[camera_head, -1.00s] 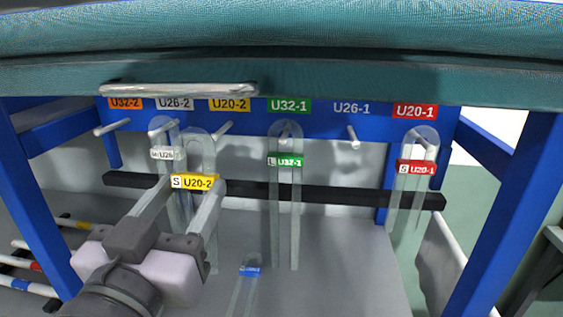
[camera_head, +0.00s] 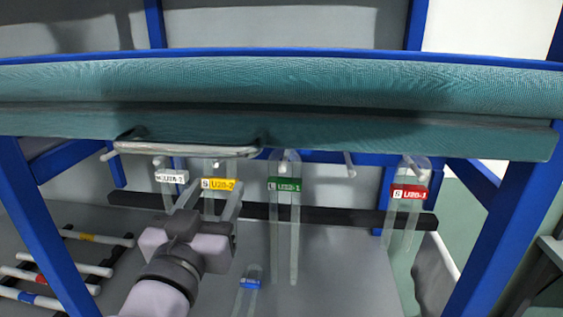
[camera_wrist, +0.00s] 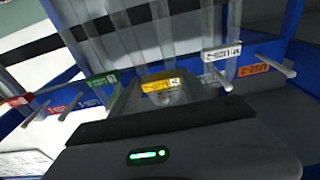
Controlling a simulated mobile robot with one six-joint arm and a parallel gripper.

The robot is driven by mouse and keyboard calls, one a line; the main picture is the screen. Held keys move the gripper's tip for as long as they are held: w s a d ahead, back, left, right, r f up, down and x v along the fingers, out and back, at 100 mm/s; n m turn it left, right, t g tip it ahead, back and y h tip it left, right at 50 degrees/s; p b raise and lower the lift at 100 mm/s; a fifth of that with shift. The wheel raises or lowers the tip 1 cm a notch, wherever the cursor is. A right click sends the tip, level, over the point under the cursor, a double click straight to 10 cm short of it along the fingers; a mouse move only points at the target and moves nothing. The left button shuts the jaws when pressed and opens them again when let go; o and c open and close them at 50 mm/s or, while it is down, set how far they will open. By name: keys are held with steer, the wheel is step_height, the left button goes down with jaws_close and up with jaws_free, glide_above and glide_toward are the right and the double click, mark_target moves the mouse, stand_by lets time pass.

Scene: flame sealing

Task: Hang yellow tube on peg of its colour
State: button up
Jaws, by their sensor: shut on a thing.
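My gripper (camera_head: 208,200) is shut on the yellow-labelled tube (camera_head: 218,184), a clear U-shaped loop tagged U20-2. Its tag also shows between the fingers in the wrist view (camera_wrist: 160,86). I hold it upright in front of the rack rail, between the white-tagged tube (camera_head: 172,177) and the green-tagged tube (camera_head: 285,184). The tube's top reaches the level of the pegs. The peg's yellow label is hidden behind the teal bench edge in the head view. I cannot tell whether the loop is around its peg or in front of it.
A red-tagged tube (camera_head: 409,192) hangs at the right. An empty peg (camera_head: 349,163) is left of it. The teal bench edge (camera_head: 400,138) overhangs the pegs. A blue-tagged tube (camera_head: 250,284) is low in front, and striped rods (camera_head: 50,277) lie at the left.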

steer(key=w+f+b, duration=0.1)
steer(key=b, duration=0.2)
steer(key=shift+w+b, duration=0.15)
steer(key=shift+b, duration=0.15)
steer(key=shift+w+d+b, duration=0.1)
steer(key=shift+w+b, duration=0.25)
steer(key=shift+b, duration=0.8)
stand_by(0.3)
steer(key=o, duration=1.9)
steer(key=s+b, duration=0.3)
steer(key=s, duration=0.6)
steer(key=shift+a+f, duration=0.25)
steer(key=shift+a, duration=0.1)
